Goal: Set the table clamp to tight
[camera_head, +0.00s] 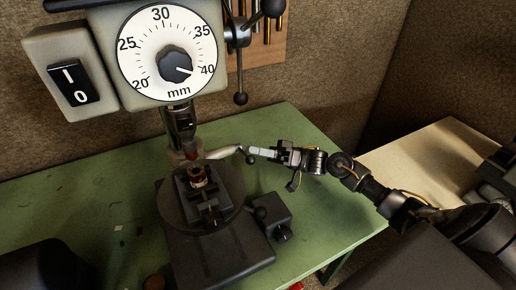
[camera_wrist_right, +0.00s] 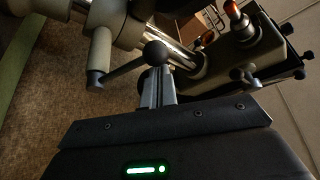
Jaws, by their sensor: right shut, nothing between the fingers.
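The table clamp's lever, a short dark rod with a black ball knob (camera_head: 250,160), sits at the end of a pale arm (camera_head: 222,153) beside the drill press column. In the right wrist view the rod slants from the pale clamp boss (camera_wrist_right: 100,45) to the ball knob (camera_wrist_right: 155,53). My right gripper (camera_head: 256,151) is shut and empty, its fingertips right by the ball. In the right wrist view its pale fingers (camera_wrist_right: 158,88) point at the ball and overlap it; whether they touch I cannot tell. My left gripper is not in view.
The round press table (camera_head: 168,207) carries a vise (camera_head: 212,212) with a small reddish part (camera_head: 198,179). A large dial (camera_head: 148,32) and a switch (camera_head: 73,82) stand above. A ball-ended lever (camera_head: 240,98) hangs at upper right. The green bench (camera_head: 318,225) is clear at right.

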